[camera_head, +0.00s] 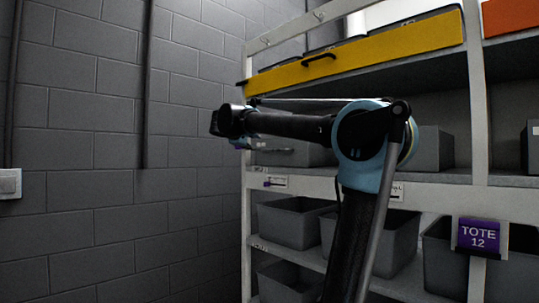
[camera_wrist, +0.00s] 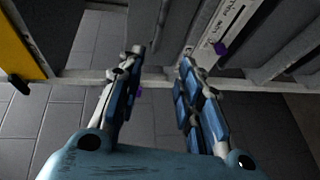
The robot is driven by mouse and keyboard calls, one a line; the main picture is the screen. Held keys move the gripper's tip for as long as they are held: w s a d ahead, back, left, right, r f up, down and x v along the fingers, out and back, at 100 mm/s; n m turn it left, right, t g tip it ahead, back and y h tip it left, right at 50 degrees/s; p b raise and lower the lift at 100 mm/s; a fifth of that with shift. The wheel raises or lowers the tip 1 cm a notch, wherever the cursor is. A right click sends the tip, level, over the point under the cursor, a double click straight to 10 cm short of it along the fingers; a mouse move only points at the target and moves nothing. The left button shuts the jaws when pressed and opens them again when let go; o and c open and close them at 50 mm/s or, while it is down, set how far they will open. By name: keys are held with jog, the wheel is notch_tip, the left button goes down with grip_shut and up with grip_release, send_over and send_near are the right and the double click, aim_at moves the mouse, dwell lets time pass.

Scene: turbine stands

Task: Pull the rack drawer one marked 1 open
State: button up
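A long yellow drawer front (camera_head: 400,42) with a black bar handle (camera_head: 319,59) spans the upper part of the rack. I see no number on it, and I cannot tell whether it stands slightly out. A yellow panel with a dark handle end shows at the left edge of the wrist view (camera_wrist: 18,55). My gripper (camera_wrist: 162,60) is open and empty, its two blue-padded fingers well apart. In the head view my gripper is small and partly hidden by my arm, below the left end of the yellow front and apart from it.
The pale rack frame (camera_head: 477,95) holds grey bins (camera_head: 294,223) on lower shelves. A purple TOTE 12 sign (camera_head: 479,237) hangs at right, and an orange front (camera_head: 510,16) is at upper right. A grey block wall (camera_head: 90,110) stands left, with floor room before it.

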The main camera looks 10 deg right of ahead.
send_near(273, 150)
jog(key=x, duration=0.9)
jog(key=shift+w+d+f, duration=0.1)
jog(key=shift+d, duration=0.05)
